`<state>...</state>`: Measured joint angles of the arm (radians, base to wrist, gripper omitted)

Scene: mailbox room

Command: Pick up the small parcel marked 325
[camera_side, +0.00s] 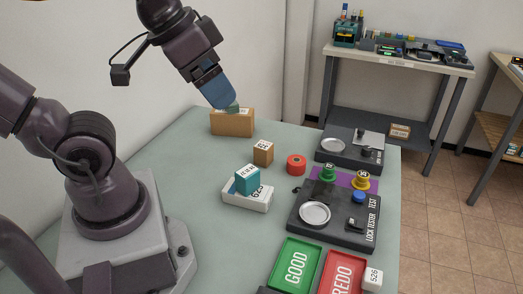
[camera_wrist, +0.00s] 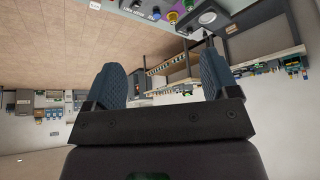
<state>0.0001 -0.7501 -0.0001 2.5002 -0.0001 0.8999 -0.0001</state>
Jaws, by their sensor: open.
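Several small marked parcels are in the side view, and I cannot clearly read 325 on any. A small brown parcel (camera_side: 263,153) stands mid-table. A teal parcel (camera_side: 247,179) rests on a flat white parcel (camera_side: 248,198). A white parcel (camera_side: 372,279), whose mark looks like 526, lies at the red tray's right edge. My gripper (camera_side: 224,104) is at the back of the table, by the top of a larger brown box (camera_side: 231,124), with a small green thing (camera_side: 234,108) beside its tip. In the wrist view my gripper (camera_wrist: 160,80) is open, with nothing held between its fingers.
A black lock tester (camera_side: 335,219) with buttons and a round plate stands at right. Another dark device (camera_side: 349,148) is behind it. A red round object (camera_side: 296,164) sits nearby. Green (camera_side: 294,266) and red (camera_side: 342,272) trays lie in front. The table's left middle is clear.

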